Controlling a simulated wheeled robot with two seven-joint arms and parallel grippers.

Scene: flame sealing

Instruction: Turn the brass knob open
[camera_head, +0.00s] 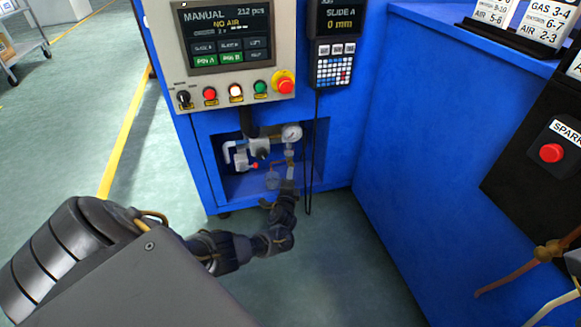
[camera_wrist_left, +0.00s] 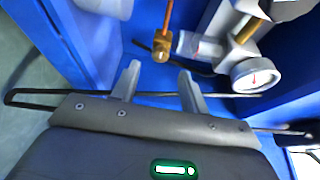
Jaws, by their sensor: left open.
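A small brass knob (camera_wrist_left: 161,47) sits at the end of a thin copper rod in the left wrist view. It is just beyond the fingertips of my left gripper (camera_wrist_left: 160,80), roughly in line with the gap between them. The gripper is open and nothing is between its fingers. In the head view my left gripper (camera_head: 281,182) reaches into the low recess of the blue cabinet, below the round gauge (camera_head: 291,132). The knob cannot be made out clearly there. My right gripper is not in view.
The gauge and its fittings also show close to the right finger in the left wrist view (camera_wrist_left: 253,76). A red-tipped valve (camera_head: 255,165) and white pipe are left of it. A black cable (camera_head: 309,180) hangs beside the recess. The control panel (camera_head: 230,50) is above.

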